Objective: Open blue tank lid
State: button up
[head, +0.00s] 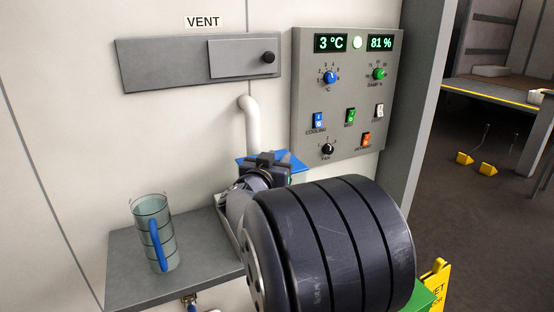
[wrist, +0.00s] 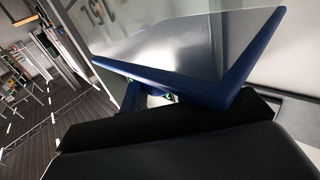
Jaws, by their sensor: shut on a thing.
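The blue tank lid (head: 297,164) shows in the head view as blue edges on both sides of my gripper (head: 267,160), below the white pipe. My arm hides most of the lid and the tank under it. My gripper's black finger (wrist: 165,122) lies close along the lid's near edge. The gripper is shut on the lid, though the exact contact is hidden. I cannot tell how far the lid is raised.
A clear jug (head: 169,222) with a blue handle stands on the grey shelf (head: 125,268) at left. A control panel (head: 340,55) and a vent plate (head: 160,62) are on the wall. A green surface (head: 424,297) and a yellow floor sign (head: 440,278) show at lower right.

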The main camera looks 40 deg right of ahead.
grip_shut()
jog(key=shift+r+p, duration=0.15)
jog(key=shift+p, duration=0.25)
